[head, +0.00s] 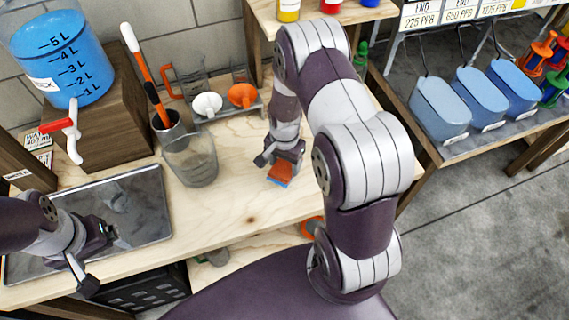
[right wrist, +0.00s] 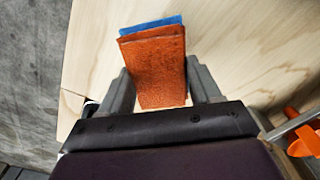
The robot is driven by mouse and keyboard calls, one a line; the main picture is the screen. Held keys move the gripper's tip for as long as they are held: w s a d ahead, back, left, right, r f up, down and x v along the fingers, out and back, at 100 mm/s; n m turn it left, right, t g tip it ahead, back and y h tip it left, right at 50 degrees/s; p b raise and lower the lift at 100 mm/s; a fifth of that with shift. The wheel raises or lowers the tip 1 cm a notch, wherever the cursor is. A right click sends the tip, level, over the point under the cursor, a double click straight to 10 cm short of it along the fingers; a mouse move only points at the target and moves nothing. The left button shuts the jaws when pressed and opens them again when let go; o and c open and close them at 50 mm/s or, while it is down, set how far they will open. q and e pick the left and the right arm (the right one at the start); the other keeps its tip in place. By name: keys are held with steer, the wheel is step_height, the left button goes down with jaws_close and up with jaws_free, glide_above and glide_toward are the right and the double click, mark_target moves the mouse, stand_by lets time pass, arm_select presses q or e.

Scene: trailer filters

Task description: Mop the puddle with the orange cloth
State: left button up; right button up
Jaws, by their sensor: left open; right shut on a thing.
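My right gripper (head: 281,168) is shut on the orange cloth (head: 281,174) above or at the wooden worktop; the gap, if any, is unclear. In the right wrist view, the cloth (right wrist: 158,70) stands out between both fingers, with a blue strip (right wrist: 150,22) along its far edge. I cannot tell whether the strip belongs to the cloth. My left gripper (head: 98,257) is open and empty over the front right part of the dark metal tray (head: 130,200). I cannot make out a puddle on the visible wood; my arms hide part of the worktop.
A clear beaker (head: 192,163) and a grey cup with an orange-handled tool (head: 168,125) stand left of the right gripper. Funnels (head: 242,95) sit behind. A blue water tank (head: 62,65) with a tap stands back left. The worktop (head: 225,225) is bare at front centre.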

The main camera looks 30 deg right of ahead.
steer(key=shift+d+r+p, duration=0.2)
steer(key=shift+r+p, duration=0.6)
steer(key=shift+r, duration=0.4)
steer(key=shift+a+r+p, duration=0.15)
steer(key=shift+r+p, duration=0.45)
steer(key=shift+r, duration=0.15)
